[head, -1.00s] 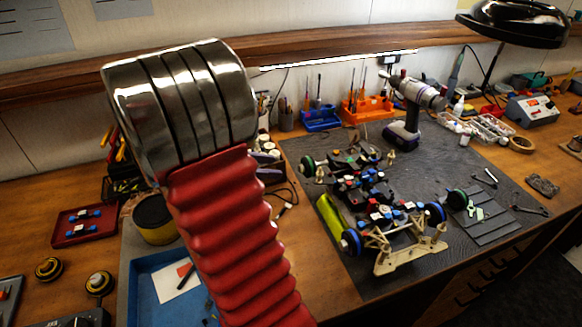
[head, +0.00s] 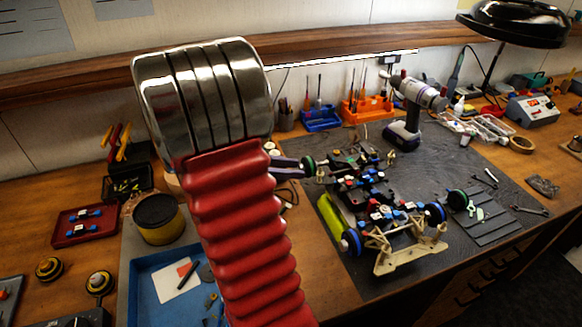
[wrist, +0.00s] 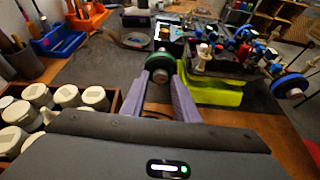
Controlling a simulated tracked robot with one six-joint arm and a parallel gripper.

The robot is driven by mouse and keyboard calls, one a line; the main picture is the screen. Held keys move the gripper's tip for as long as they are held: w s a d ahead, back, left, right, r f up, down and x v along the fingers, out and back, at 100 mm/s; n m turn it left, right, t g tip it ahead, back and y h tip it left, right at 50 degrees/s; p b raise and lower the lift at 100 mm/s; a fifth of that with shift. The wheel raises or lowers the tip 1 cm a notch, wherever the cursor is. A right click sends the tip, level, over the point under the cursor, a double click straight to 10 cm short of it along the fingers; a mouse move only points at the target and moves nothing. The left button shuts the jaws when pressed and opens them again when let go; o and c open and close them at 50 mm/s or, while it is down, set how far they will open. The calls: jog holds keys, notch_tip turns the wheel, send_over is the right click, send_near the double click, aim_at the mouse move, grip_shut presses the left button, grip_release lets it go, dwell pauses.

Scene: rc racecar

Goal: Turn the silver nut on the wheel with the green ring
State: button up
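The RC car chassis (head: 375,200) stands on the dark mat. A wheel with a green ring (head: 308,165) is at its far left corner; it also shows in the wrist view (wrist: 160,62). A small silver nut (wrist: 160,76) faces me at that wheel's centre. My gripper (wrist: 162,78) is open, its two purple fingers on either side of the nut, with gaps visible. I cannot tell whether either finger touches the wheel. In the head view, a purple finger shows past my red arm, just left of this wheel.
A box of white-lidded jars (wrist: 66,96) is close on the left. Blue-ringed wheels (head: 351,242) are on the near side. A drill (head: 408,110) stands behind the car.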

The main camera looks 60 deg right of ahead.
grip_shut()
jog(key=shift+w+d+n+g+y, duration=0.15)
jog(key=shift+n+g+y, duration=0.35)
jog(key=shift+n, duration=0.5)
jog(key=shift+o, duration=1.4)
grip_release()
jog(key=v, duration=1.4)
